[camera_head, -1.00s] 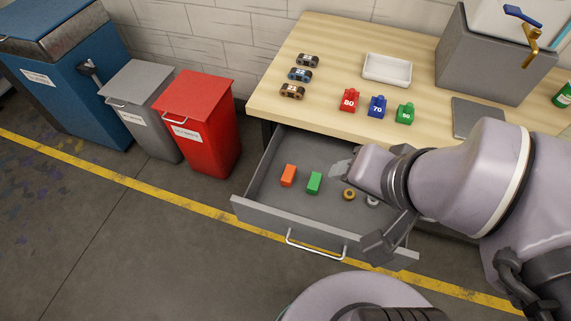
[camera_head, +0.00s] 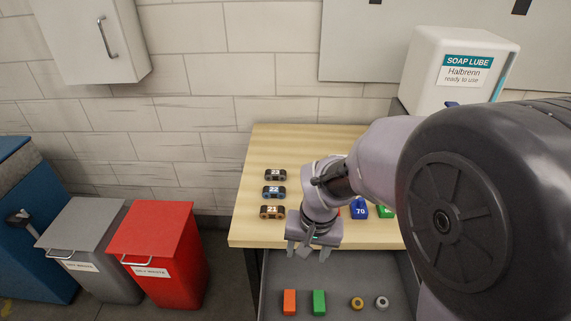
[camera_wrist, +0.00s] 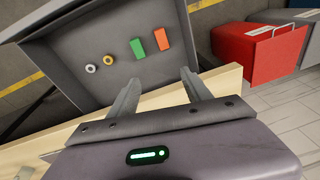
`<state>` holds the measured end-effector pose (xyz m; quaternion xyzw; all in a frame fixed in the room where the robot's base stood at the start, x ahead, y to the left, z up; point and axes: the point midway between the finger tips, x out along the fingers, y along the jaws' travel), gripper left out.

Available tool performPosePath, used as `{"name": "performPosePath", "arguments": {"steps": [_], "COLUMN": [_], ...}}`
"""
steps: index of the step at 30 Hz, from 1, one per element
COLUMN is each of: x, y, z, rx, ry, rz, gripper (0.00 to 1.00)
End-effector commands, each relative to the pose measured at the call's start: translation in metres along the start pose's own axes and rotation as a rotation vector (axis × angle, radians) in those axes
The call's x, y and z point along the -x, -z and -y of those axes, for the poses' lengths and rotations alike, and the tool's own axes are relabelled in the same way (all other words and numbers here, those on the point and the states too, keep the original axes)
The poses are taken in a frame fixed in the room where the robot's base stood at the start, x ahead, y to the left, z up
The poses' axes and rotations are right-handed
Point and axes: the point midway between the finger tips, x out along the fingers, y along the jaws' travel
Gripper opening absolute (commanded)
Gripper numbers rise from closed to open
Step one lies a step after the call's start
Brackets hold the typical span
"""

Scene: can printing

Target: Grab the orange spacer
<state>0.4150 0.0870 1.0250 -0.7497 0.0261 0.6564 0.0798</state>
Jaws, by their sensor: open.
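The orange spacer (camera_head: 290,302) is a small block lying in the open grey drawer (camera_head: 340,272), left of a green block (camera_head: 319,303). In the wrist view the orange spacer (camera_wrist: 161,39) lies beyond my fingers, apart from them, beside the green block (camera_wrist: 137,48). My gripper (camera_head: 308,252) is open and empty, above the table's front edge near the back of the drawer. In the wrist view my gripper (camera_wrist: 162,88) shows its two fingers spread, with the drawer beyond them.
A brass ring (camera_head: 357,303) and a silver ring (camera_head: 382,302) lie right of the blocks in the drawer. Numbered dark pieces (camera_head: 273,193) and a blue block marked 70 (camera_head: 360,209) stand on the wooden table (camera_head: 262,150). A red bin (camera_head: 158,255) stands left.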

Motion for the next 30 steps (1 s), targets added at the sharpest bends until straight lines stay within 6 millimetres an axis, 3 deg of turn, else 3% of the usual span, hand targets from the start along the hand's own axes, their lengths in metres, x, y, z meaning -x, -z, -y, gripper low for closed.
{"name": "performPosePath", "arguments": {"steps": [3, 6, 11, 18, 21, 30], "x": [-0.061, -0.101, -0.136, -0.209, -0.23, -0.264], "y": [0.004, 0.001, -0.004, -0.015, -0.017, -0.024], "z": [0.014, 0.021, 0.022, 0.015, 0.013, 0.014], "rx": [0.064, 0.101, 0.119, 0.117, 0.116, 0.118], "ry": [-0.045, -0.068, -0.079, -0.079, -0.078, -0.078], "rz": [0.078, 0.115, 0.132, 0.134, 0.133, 0.131], "gripper": [0.57, 0.57, 0.57, 0.57, 0.57, 0.57]}}
